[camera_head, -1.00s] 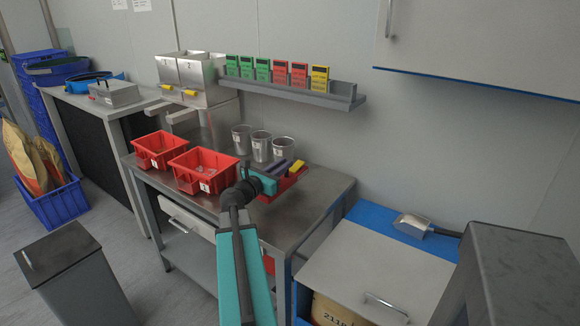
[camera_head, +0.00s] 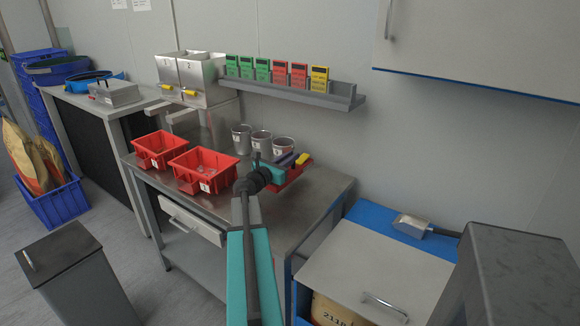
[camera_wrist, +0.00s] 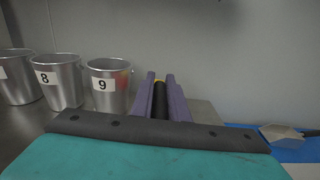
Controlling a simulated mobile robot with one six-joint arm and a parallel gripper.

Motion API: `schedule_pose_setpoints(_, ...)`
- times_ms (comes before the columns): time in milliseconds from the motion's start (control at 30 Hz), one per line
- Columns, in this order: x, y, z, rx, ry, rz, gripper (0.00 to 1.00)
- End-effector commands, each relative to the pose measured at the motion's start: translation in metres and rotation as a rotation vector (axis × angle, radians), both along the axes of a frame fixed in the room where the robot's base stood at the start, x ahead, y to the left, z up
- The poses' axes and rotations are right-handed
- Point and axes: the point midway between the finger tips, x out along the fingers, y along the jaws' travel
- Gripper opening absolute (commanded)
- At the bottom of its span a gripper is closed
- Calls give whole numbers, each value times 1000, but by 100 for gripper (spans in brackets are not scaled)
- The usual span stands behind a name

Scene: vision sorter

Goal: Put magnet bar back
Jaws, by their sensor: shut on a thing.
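My gripper (camera_wrist: 160,97) has its two purple fingers shut on a dark bar with a yellow end, which I take to be the magnet bar (camera_wrist: 160,102). In the wrist view the bar lies lengthwise between the fingers, pointing away from the camera. In the head view my gripper (camera_head: 286,161) is over the right part of the metal bench, and the bar's yellow end (camera_head: 302,159) sticks out beyond it. A red tray (camera_head: 297,176) shows below and behind the gripper, partly hidden by it. Whether the bar touches the tray cannot be told.
Metal cups stand just left of the gripper, among them cup 9 (camera_wrist: 108,87) and cup 8 (camera_wrist: 58,83). Two red bins (camera_head: 203,168) are further left on the bench (camera_head: 325,186). A wall shelf (camera_head: 300,94) with coloured cards hangs above. The bench's front right is clear.

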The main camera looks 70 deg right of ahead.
Motion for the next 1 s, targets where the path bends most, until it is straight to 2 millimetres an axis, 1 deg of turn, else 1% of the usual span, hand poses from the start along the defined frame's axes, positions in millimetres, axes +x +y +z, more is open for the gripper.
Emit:
schedule_pose_setpoints(167,1,-1,2,-2,1,0,0)
schedule_pose_setpoints(367,2,-13,1,-2,1,0,0)
schedule_pose_setpoints(400,2,-15,-1,-1,1,1,0)
schedule_pose_setpoints(600,2,-13,-25,0,2,1,0)
schedule_pose_setpoints(700,2,-13,-31,-2,1,2,0)
schedule_pose_setpoints(1000,2,-12,-35,-3,1,2,0)
